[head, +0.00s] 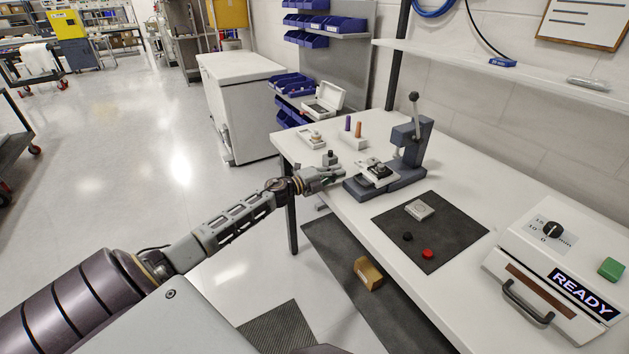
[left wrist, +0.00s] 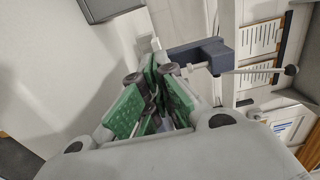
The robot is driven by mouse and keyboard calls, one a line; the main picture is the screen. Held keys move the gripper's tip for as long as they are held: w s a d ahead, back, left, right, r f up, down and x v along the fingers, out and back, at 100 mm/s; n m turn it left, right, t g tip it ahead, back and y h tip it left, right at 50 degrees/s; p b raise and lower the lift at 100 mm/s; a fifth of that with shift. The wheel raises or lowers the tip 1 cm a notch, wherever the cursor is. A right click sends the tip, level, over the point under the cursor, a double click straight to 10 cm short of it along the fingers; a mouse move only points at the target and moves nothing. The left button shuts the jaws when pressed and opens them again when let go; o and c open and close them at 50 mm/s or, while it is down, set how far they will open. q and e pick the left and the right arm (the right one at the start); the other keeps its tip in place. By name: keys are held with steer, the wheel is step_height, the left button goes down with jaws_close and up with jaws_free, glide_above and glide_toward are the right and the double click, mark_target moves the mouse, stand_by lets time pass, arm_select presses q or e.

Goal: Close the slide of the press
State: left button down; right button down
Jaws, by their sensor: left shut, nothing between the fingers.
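The dark blue-grey press (head: 408,150) stands on the white table, its lever with a black ball knob pointing up. Its slide (head: 374,182), a light plate carrying a dark part, sticks out at the front left of the press base. My left gripper (head: 341,177) is shut and empty, its tips close to the slide's outer end; I cannot tell whether they touch. In the left wrist view the green-padded fingers (left wrist: 158,72) meet, with the press (left wrist: 200,52) and its lever beyond them. My right gripper is not in view.
A dark mat (head: 450,238) holds a light block, a black button and a red button. A box with a READY display (head: 582,293) stands at the right. Behind my gripper are a small fixture (head: 331,158) and a peg holder (head: 353,142). A shelf runs along the wall.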

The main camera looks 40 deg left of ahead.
arm_select(q)
steer(key=shift+v, duration=1.75)
steer(key=shift+s+a, duration=0.15)
steer(key=shift+s, duration=0.35)
steer(key=shift+v, duration=2.05)
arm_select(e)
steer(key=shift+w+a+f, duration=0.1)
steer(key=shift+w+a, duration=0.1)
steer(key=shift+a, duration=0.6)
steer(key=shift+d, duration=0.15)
